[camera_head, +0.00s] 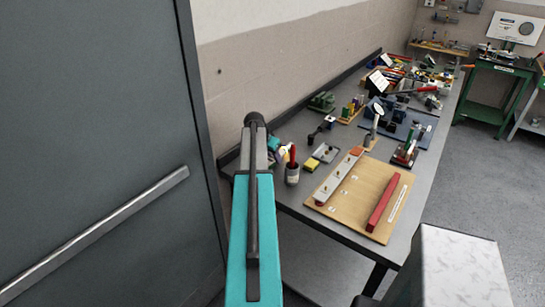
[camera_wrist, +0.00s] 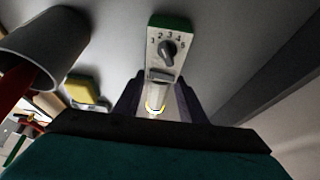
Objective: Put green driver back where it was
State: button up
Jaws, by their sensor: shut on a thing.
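In the wrist view my gripper (camera_wrist: 157,98) is shut on a pale, slim piece (camera_wrist: 156,92) with a yellow and dark band near its lower end. I cannot tell whether this is the green driver; no green handle shows plainly between the fingers. My arm hides the fingers there.
A yellow block (camera_head: 311,164) lies beside the cup. A wooden board (camera_head: 346,205) with a red bar (camera_head: 383,202) lies on the grey bench (camera_head: 425,187). Tools and fixtures crowd the bench's far part. A grey door (camera_head: 95,130) stands left of my arm.

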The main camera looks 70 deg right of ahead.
jog(key=o, duration=1.3)
jog(key=shift+r, duration=0.1)
jog(key=shift+b+v, duration=1.75)
jog(key=shift+v, duration=4.2)
